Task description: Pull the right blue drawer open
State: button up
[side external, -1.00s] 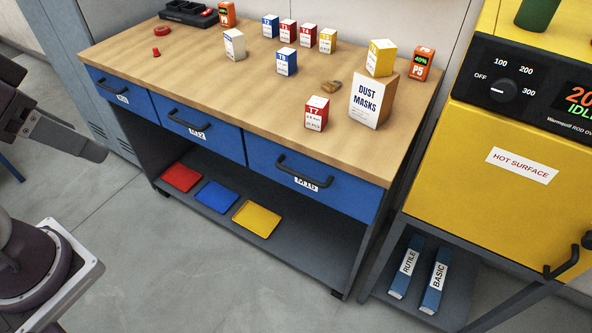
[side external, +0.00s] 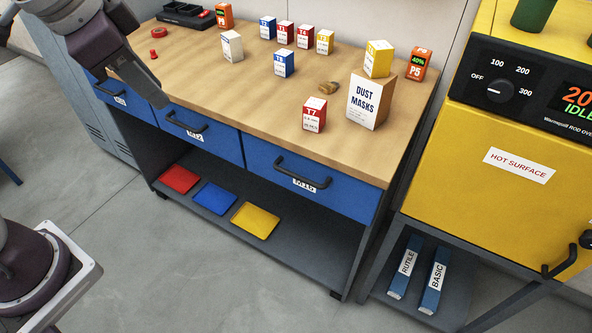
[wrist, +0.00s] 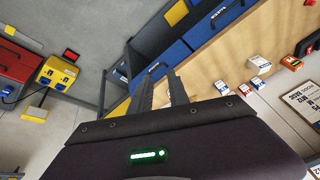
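The right blue drawer (side external: 345,198) is in the workbench front in the side external view, under the tabletop. It looks shut, flush with the other drawers. Its dark bar handle (side external: 302,174) sits above a white label and nothing touches it. My gripper (side external: 156,96) is well to the left of it, in front of the left part of the bench. In the wrist view my gripper (wrist: 160,77) shows two dark fingers apart with nothing between them. Blue drawer fronts (wrist: 172,60) show beyond the fingers; I cannot tell which drawer is which there.
The middle blue drawer (side external: 222,147) is shut. Small boxes, including a T7 box (side external: 314,115) and a dust mask box (side external: 369,101), stand on the tabletop (side external: 230,105). A yellow oven (side external: 500,190) stands to the right. The floor before the bench is clear.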

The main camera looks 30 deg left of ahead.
jog(key=w+d+f+m+g, duration=0.1)
jog(key=w+d+f+m, duration=0.1)
jog(key=w+f+m, duration=0.3)
jog(key=w+d+f, duration=0.2)
jog(key=w, duration=0.5)
jog(key=m+g, duration=0.1)
jog(key=m, duration=0.6)
send_near(298, 175)
jog(key=x, duration=0.8)
grip_shut()
jog(key=shift+r, duration=0.1)
